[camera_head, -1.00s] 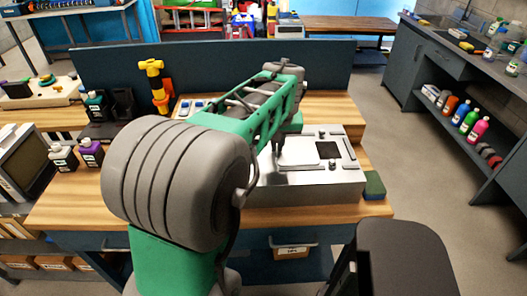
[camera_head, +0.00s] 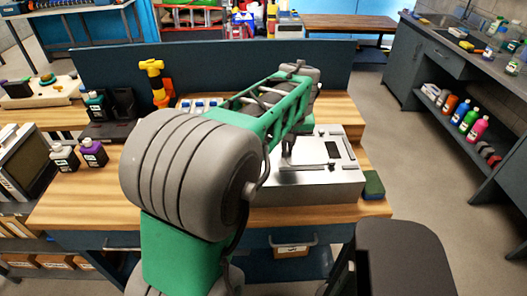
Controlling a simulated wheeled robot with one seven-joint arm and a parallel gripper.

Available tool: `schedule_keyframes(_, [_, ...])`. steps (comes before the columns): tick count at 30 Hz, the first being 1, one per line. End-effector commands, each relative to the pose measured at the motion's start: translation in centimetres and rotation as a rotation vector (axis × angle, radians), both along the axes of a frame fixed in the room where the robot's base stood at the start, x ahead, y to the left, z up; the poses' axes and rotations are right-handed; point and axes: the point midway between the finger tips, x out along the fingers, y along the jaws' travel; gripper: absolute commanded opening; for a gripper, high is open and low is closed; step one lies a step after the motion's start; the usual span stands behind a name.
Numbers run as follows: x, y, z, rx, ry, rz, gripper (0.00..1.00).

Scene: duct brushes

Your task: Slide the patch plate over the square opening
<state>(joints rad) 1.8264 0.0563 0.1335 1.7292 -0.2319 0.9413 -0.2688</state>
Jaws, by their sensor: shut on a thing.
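The metal duct box (camera_head: 320,188) stands on the wooden bench, with a dark square opening (camera_head: 333,149) in its top. The opening shows as a narrow dark patch. The silvery patch plate (camera_head: 312,152) lies flat on the top, just left of the dark patch and apparently over part of the opening. Its outline is hard to make out against the box. My gripper (camera_head: 288,151) points down at the plate's left part, shut on the patch plate. The fingertips are small and dark, and my arm hides the left part of the box.
A green and dark sponge-like block (camera_head: 373,186) lies right of the box at the bench edge. Two small bottles (camera_head: 93,152) stand at the left. A blue panel closes the back.

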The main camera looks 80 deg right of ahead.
Motion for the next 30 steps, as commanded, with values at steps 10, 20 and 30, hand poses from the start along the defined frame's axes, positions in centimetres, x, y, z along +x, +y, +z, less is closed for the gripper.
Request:
schedule_keyframes(10, [-1.6, -0.3, 0.1, 0.000, 0.000, 0.000, 0.00])
schedule_keyframes(20, [-2.6, -0.5, 0.0, 0.001, -0.001, 0.000, 0.00])
schedule_keyframes(30, [-3.1, -0.7, 0.0, 0.001, 0.000, -0.001, 0.00])
